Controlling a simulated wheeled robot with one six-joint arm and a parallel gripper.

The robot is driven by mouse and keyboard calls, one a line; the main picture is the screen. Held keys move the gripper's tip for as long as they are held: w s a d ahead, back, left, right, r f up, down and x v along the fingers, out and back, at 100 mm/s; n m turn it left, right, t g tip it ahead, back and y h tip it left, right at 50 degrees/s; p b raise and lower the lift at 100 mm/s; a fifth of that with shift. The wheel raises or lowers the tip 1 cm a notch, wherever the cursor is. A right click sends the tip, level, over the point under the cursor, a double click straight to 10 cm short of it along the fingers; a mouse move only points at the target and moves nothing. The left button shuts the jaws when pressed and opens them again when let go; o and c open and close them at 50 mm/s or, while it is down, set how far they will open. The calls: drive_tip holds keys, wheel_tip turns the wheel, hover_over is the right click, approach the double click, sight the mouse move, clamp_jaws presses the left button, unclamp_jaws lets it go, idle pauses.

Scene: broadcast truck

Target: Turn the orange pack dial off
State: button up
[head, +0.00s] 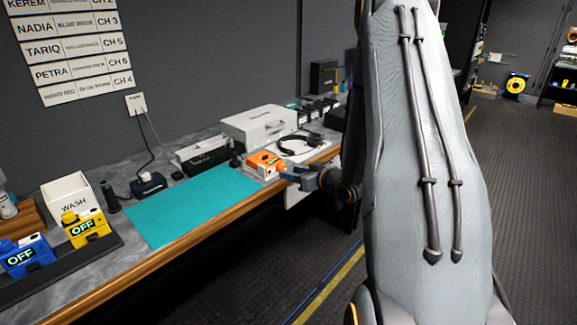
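The orange pack (263,161) lies on the counter (142,206), just past the right end of the teal mat, and is small in the head view. A white label-like patch shows on its top; its dial and any on/off reading are too small to make out. My gripper (286,176) is at the counter's front edge, just right of and in front of the orange pack, pointing toward it. Its fingertips are very close to the pack, but I cannot tell whether they touch it. The finger gap is not clear.
A yellow pack (84,228) and a blue pack (24,257), both reading OFF, stand on a dark tray at left beside a white WASH box (70,197). The teal mat (190,204) is clear. A headset (301,142) and white case (259,124) lie behind the orange pack.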

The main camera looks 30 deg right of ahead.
sight(284, 168)
drive_tip(key=s+d+t+y, duration=0.2)
drive_tip(key=s+t+y, duration=0.1)
drive_tip(key=s, duration=0.1)
drive_tip(key=shift+f+p+x, duration=0.1)
drive_tip(key=shift+p+x, duration=0.5)
drive_tip(key=shift+x, duration=1.4)
drive_tip(key=shift+f+p+x, duration=0.15)
drive_tip(key=shift+p+x, duration=0.4)
drive_tip(key=shift+x, duration=1.4)
drive_tip(key=shift+w+d, duration=0.1)
drive_tip(key=shift+d, duration=0.1)
clamp_jaws()
drive_tip(key=shift+n+b, duration=0.85)
drive_tip(key=shift+n, duration=1.55)
unclamp_jaws()
